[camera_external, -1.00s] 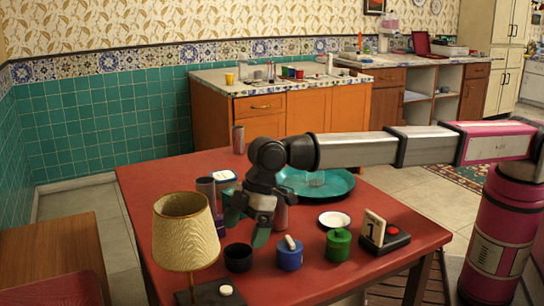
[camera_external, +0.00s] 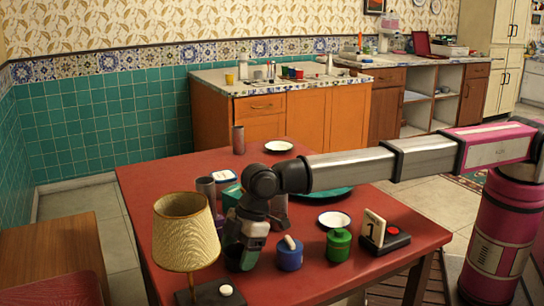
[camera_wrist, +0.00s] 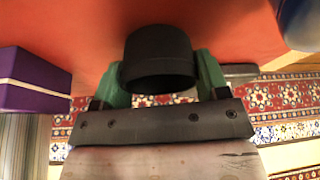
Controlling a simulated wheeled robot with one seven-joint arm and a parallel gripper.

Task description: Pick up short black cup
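The short black cup (camera_wrist: 160,55) stands between the two green fingers of my gripper in the wrist view. A finger is on each side, very close to the cup's wall; I cannot tell whether they touch it. My gripper (camera_wrist: 163,80) looks open around the cup.
The blue canister (camera_external: 289,258) is close on the right, with a green canister (camera_external: 339,245) beyond it. A lamp (camera_external: 186,232) stands close on the left. A purple box (camera_wrist: 32,82) is at the left in the wrist view. A white saucer (camera_external: 334,219) lies behind the canisters.

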